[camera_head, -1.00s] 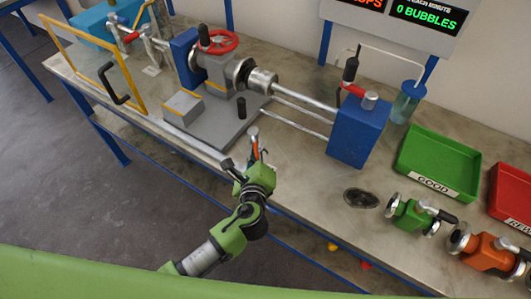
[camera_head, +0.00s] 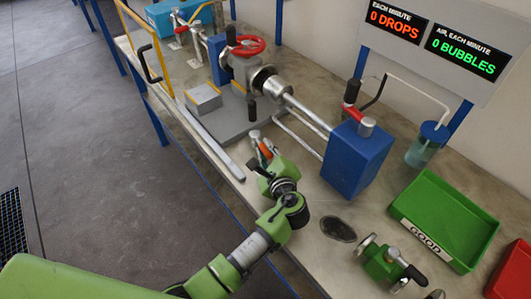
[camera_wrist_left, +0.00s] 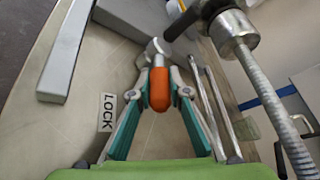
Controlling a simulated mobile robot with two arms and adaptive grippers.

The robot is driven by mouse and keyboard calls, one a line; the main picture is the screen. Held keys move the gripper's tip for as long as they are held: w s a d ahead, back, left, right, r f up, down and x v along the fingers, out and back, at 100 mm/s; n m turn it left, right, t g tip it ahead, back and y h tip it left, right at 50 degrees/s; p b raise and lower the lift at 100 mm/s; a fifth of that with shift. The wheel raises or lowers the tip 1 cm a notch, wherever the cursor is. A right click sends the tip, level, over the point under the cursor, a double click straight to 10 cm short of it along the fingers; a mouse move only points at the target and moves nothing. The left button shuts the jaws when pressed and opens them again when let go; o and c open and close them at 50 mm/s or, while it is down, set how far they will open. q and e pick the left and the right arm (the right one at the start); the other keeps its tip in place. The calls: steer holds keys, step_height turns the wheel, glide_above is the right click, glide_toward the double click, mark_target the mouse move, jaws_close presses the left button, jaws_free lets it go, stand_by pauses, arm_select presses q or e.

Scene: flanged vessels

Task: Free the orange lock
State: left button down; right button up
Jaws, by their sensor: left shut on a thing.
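The orange lock (camera_wrist_left: 158,90) is a short rounded orange body with a grey metal end (camera_wrist_left: 155,48) in the left wrist view. In the head view only a small orange part of it (camera_head: 264,151) shows at the bench's front, before the vice-like machine. My left gripper (camera_head: 262,146) is shut on the lock, with one teal-and-grey finger on each side in the left wrist view (camera_wrist_left: 158,92). A white label reading LOCK (camera_wrist_left: 107,112) lies on the bench beside the left finger. Whether the lock touches the bench is unclear. My right gripper is not in view.
A grey base plate (camera_head: 225,118) carries a machine with a red handwheel (camera_head: 247,46). Rods run to a blue block (camera_head: 355,158). A black-tipped lever (camera_head: 251,105) stands close beyond my gripper. A green tray (camera_head: 445,215) and a green flanged vessel (camera_head: 385,264) are at right.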

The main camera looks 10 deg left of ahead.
arm_select(q)
steer(key=shift+d, duration=0.1)
stand_by(0.3)
steer(key=c, duration=2.2)
jaws_free()
steer(key=v, duration=1.2)
steer(key=shift+w+d, duration=0.1)
